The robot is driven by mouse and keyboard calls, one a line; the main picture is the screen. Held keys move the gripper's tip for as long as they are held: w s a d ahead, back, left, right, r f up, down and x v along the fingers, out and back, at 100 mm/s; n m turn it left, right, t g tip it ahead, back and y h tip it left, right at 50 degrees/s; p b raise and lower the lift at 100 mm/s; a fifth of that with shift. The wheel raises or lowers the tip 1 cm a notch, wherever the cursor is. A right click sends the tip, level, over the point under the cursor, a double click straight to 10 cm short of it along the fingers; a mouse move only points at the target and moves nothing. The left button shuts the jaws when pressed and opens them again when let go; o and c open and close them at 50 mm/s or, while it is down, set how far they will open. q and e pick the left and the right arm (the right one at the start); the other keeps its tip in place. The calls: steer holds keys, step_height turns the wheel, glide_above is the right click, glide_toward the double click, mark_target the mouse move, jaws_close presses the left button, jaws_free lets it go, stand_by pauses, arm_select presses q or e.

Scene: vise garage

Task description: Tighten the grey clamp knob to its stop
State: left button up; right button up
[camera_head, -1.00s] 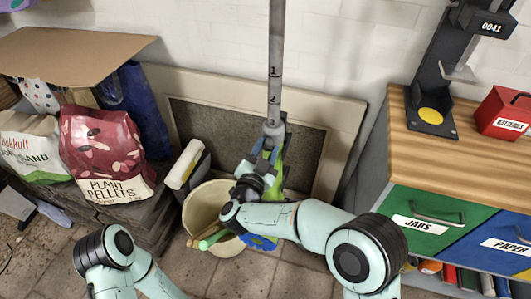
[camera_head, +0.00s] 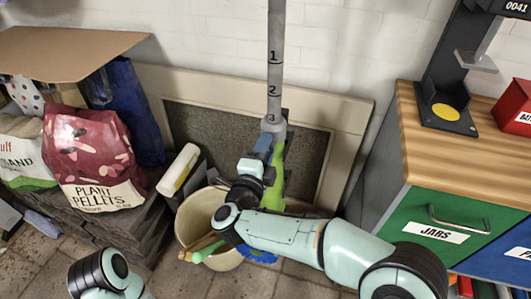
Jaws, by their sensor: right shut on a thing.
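A grey upright pole (camera_head: 275,60) marked 1, 2, 3 runs down from the top of the head view to a wider grey collar (camera_head: 273,124). My right gripper (camera_head: 270,146) is just below the collar, its fingers pointing up at it. It is shut on what looks like the grey clamp knob, which the fingers and wrist mostly hide. How far the knob is turned cannot be seen. My left arm shows at the lower left, but its gripper is out of view.
A cream bucket (camera_head: 195,215) with tools stands below my right wrist. A framed dark panel (camera_head: 215,130) leans on the wall behind. Bags, including plant pellets (camera_head: 90,160), are at left. A wooden-topped cabinet (camera_head: 450,165) with green and blue drawers stands at right.

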arm_select(q)
steer(key=s+f+g+b, duration=0.1)
steer(key=s+f+b, duration=0.1)
steer(key=s, duration=0.3)
steer(key=shift+s+a+f+g, duration=0.15)
steer(key=shift+a+f+g, duration=0.15)
steer(key=shift+f+g, duration=0.1)
arm_select(e)
steer(key=shift+f+m, duration=0.1)
steer(key=shift+m, duration=3.2)
steer(key=o, duration=1.1)
steer(key=shift+c, duration=0.2)
arm_select(q)
steer(key=shift+t, duration=0.8)
steer(key=w, duration=0.1)
steer(key=w+r+p, duration=0.1)
steer(key=w, duration=0.1)
steer(key=w+r+p, duration=0.1)
steer(key=shift+w+d+r, duration=0.15)
steer(key=shift+w+d, duration=0.15)
arm_select(e)
steer(key=v, duration=1.3)
steer(key=shift+s, duration=0.2)
